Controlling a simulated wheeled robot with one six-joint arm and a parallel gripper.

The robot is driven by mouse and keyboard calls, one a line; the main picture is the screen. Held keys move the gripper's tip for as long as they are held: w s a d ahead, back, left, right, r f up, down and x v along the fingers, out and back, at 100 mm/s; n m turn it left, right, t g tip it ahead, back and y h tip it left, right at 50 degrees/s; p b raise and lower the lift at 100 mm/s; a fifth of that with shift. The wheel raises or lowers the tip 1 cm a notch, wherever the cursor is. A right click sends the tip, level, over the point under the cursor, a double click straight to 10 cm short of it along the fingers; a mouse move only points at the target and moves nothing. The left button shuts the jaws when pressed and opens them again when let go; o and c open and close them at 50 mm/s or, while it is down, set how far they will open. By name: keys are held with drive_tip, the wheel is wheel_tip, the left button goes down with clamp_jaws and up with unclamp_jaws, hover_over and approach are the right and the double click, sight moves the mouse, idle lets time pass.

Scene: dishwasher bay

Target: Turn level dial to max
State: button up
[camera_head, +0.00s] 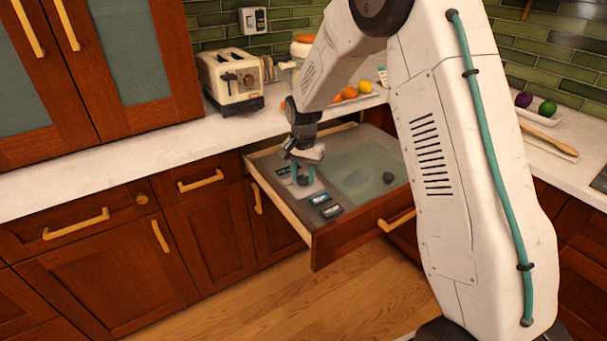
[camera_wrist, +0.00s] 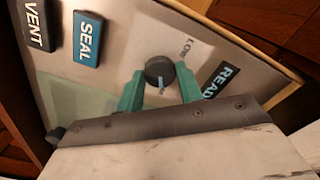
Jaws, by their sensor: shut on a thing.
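The level dial (camera_wrist: 158,68) is a dark round knob on a grey panel, with a pale pointer mark on the side toward my gripper. The word LOW is printed beside it. My gripper (camera_wrist: 160,84) has its teal fingers on either side of the dial and is shut on it. In the head view my gripper (camera_head: 304,173) reaches down onto the panel in the open drawer (camera_head: 350,240), and the dial is hidden there. The MAX end of the scale is not visible.
A glassy lid with a dark knob (camera_head: 389,178) lies to the right. A toaster (camera_head: 231,80) stands on the counter behind.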

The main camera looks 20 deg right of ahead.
sight(303, 178)
drive_tip(key=o, duration=1)
drive_tip(key=shift+r, duration=0.1)
wheel_tip(303, 178, up, 8)
drive_tip(key=shift+f, duration=0.15)
